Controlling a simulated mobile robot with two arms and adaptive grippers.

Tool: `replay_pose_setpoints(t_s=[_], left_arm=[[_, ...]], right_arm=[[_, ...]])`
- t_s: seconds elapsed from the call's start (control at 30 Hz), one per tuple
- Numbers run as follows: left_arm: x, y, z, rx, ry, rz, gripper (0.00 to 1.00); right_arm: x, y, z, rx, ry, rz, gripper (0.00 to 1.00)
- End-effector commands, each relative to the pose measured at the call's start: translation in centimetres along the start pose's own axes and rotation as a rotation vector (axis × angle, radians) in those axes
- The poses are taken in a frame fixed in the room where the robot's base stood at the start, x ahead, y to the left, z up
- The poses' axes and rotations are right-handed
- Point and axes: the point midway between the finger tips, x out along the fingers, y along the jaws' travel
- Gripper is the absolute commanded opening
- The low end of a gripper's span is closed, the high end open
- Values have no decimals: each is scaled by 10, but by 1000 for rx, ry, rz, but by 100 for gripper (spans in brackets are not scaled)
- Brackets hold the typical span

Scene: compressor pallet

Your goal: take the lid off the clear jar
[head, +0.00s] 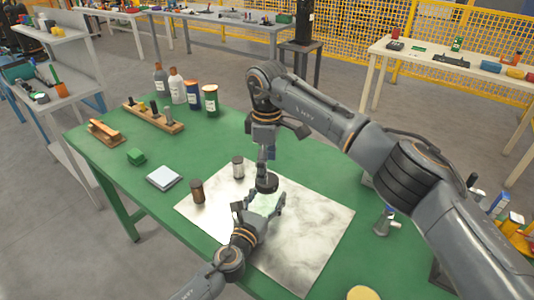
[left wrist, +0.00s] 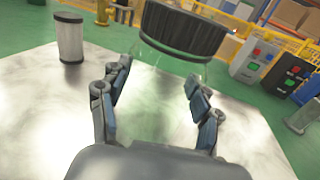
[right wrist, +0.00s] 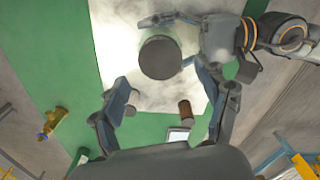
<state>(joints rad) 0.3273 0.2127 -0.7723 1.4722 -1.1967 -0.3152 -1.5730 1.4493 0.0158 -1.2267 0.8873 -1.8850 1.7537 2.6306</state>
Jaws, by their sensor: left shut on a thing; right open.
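The clear jar (head: 265,203) stands on the pale marbled sheet (head: 320,222), with a dark ribbed lid (head: 266,182) on top. The lid also shows at the top of the left wrist view (left wrist: 185,32), the see-through jar (left wrist: 165,90) below it. My left gripper (head: 260,207) is shut around the jar's body, below the lid. My right gripper (head: 267,153) is open and points down above the lid, apart from it. In the right wrist view the round lid top (right wrist: 160,57) lies beyond and between the open fingers. The jar's body is mostly hidden there.
A silver canister (head: 238,167) and a brown canister (head: 197,191) stand left of the jar. A metal funnel-like piece (head: 384,223) stands right.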

Motion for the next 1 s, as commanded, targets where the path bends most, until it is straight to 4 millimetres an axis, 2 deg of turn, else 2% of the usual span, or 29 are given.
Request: replay_pose_setpoints(t_s=[0.1, 0.23, 0.4, 0.63, 0.67, 0.9, 0.93, 1.0], left_arm=[[0, 0, 0, 1, 1, 0, 0], [0, 0, 0, 1, 1, 0, 0], [0, 0, 0, 1, 1, 0, 0], [0, 0, 0, 1, 1, 0, 0], [0, 0, 0, 1, 1, 0, 0], [0, 0, 0, 1, 1, 0, 0], [0, 0, 0, 1, 1, 0, 0], [0, 0, 0, 1, 1, 0, 0]], right_arm=[[19, -1, 0, -1, -1, -3, 75], [34, 0, 0, -1, -1, -1, 75], [42, 0, 0, -2, 0, 0, 75], [42, 0, 0, -2, 0, 0, 75], [42, 0, 0, -2, 0, 0, 71], [42, 0, 0, -2, 0, 1, 22], [42, 0, 0, -2, 0, 1, 18], [42, 0, 0, -11, 0, 1, 18]])
